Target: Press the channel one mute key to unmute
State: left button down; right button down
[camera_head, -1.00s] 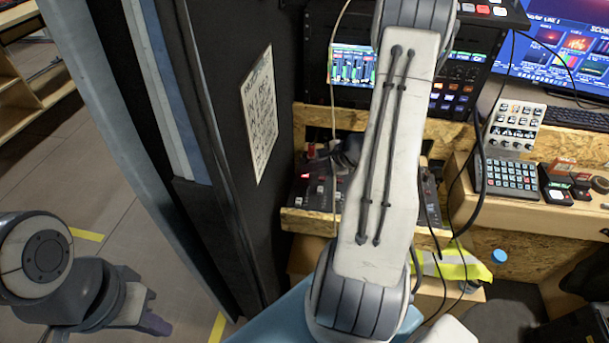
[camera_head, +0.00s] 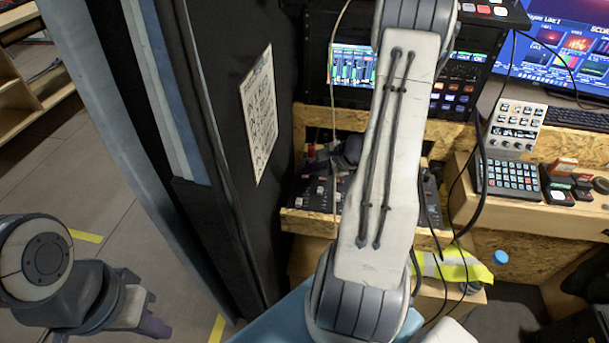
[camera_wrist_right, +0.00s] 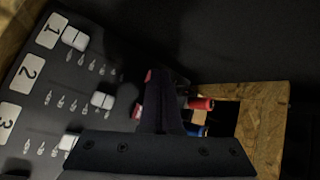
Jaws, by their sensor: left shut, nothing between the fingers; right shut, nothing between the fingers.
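The dark audio mixer (camera_head: 322,198) sits in a chipboard tray beyond my right arm. My right gripper (camera_head: 318,164) is shut and empty over the mixer's left end. In the right wrist view its dark fingers (camera_wrist_right: 160,75) cover part of the key row; contact cannot be told. My left gripper (camera_head: 158,329) is shut, empty, low at the left.
A black panel with a white sheet (camera_head: 259,113) stands close left of the mixer. Red (camera_wrist_right: 201,104) and blue plugs lie near the fingers. A cable hangs in front of the mixer. A keypad (camera_head: 510,179) and monitor (camera_head: 560,45) are at the right.

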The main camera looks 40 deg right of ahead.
aim_at(310, 180)
jog(key=shift+r, duration=0.6)
notch_tip(310, 180, up, 6)
jog(key=p, duration=0.4)
jog(key=shift+s, duration=0.1)
dwell(0.4)
